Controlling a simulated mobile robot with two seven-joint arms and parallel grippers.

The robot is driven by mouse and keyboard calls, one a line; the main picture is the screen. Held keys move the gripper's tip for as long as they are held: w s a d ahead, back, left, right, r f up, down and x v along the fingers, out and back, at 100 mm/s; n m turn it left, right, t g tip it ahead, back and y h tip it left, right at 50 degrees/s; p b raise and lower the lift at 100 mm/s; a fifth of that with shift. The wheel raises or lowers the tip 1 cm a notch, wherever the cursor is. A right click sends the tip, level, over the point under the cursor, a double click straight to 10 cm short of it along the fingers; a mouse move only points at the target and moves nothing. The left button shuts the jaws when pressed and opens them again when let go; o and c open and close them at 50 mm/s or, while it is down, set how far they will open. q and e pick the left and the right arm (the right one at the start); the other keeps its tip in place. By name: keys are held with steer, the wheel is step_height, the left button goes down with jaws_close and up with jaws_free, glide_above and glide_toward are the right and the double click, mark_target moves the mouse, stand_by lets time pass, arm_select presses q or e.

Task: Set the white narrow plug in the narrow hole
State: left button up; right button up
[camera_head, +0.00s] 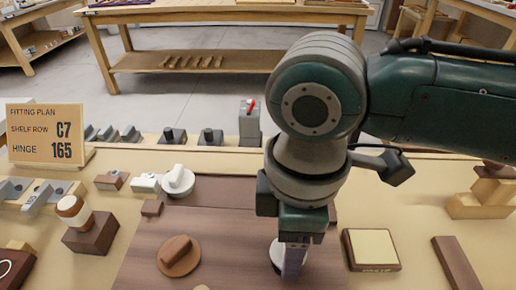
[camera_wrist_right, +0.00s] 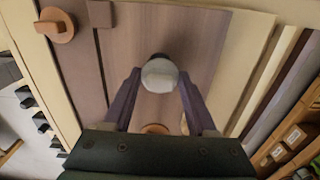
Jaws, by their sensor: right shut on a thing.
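My right gripper (camera_head: 290,265) points down over the brown wooden panel (camera_head: 225,225) and is shut on a white plug. In the head view the white plug (camera_head: 275,252) shows partly behind the fingers. In the right wrist view its round white top (camera_wrist_right: 160,75) sits between the fingertips. I cannot tell whether it touches the panel, and no hole shows beneath it. A second white plug (camera_head: 178,180), a disc with a handle, lies at the panel's far left corner. Which one is the narrow plug is unclear. My left gripper is not in view.
A brown round plug (camera_head: 178,255) lies left of the gripper. Another brown plug (camera_wrist_right: 55,25) shows in the wrist view. A cream-topped block (camera_head: 370,248) stands right of the panel. A sign (camera_head: 45,133) and several small fittings line the left side.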

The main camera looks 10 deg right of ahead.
steer(key=shift+p, duration=0.4)
steer(key=shift+f+b, duration=0.55)
steer(key=shift+f, duration=0.45)
stand_by(1.5)
steer(key=o, duration=1.2)
steer(key=shift+c, duration=0.2)
steer(key=shift+r, duration=0.1)
step_height(320, 180, up, 7)
steer(key=p, duration=0.8)
steer(key=shift+r+p, duration=0.2)
steer(key=shift+p, duration=0.15)
